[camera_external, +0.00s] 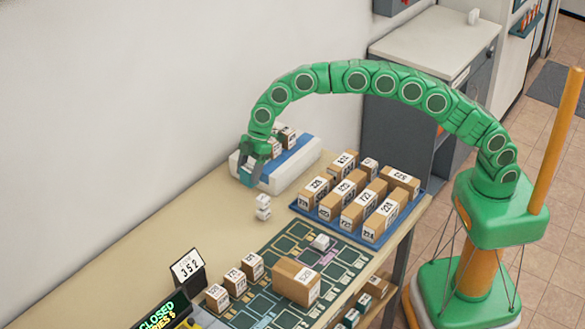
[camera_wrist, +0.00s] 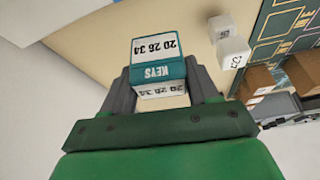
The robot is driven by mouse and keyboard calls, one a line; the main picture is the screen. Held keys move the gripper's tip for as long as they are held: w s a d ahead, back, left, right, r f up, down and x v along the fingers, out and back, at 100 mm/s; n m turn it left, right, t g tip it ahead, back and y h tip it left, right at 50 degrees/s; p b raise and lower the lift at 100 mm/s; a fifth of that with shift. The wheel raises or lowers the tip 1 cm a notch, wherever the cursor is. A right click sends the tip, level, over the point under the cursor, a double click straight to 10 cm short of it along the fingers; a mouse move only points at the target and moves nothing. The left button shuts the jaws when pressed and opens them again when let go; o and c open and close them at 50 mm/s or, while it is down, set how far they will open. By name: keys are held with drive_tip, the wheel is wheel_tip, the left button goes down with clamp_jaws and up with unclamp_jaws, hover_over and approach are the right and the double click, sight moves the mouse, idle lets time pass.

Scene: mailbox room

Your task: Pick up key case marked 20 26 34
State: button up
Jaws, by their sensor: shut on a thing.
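The key case (camera_wrist: 158,70) is a small white box with a teal band reading KEYS and the number 20 26 34, upside down in the wrist view. My gripper (camera_wrist: 160,92) is shut on it, with one grey finger on each side. In the external view my gripper (camera_external: 250,172) is at the left end of a white and blue holder (camera_external: 295,165) at the back of the table. There the key case is mostly hidden by the gripper, and I cannot tell whether it touches the holder.
Small white boxes (camera_external: 263,207) are right of and below my gripper. A blue tray (camera_external: 345,232) holds several numbered brown boxes. A dark green mat (camera_external: 345,255) carries more boxes. A sign (camera_external: 187,267) stands at the front left. Bare tabletop (camera_external: 190,225) lies left of the white boxes.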

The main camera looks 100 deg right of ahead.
drive_tip(key=s+r, duration=0.5)
drive_tip(key=s, duration=0.5)
drive_tip(key=shift+a+r, duration=0.15)
drive_tip(key=shift+a, duration=0.2)
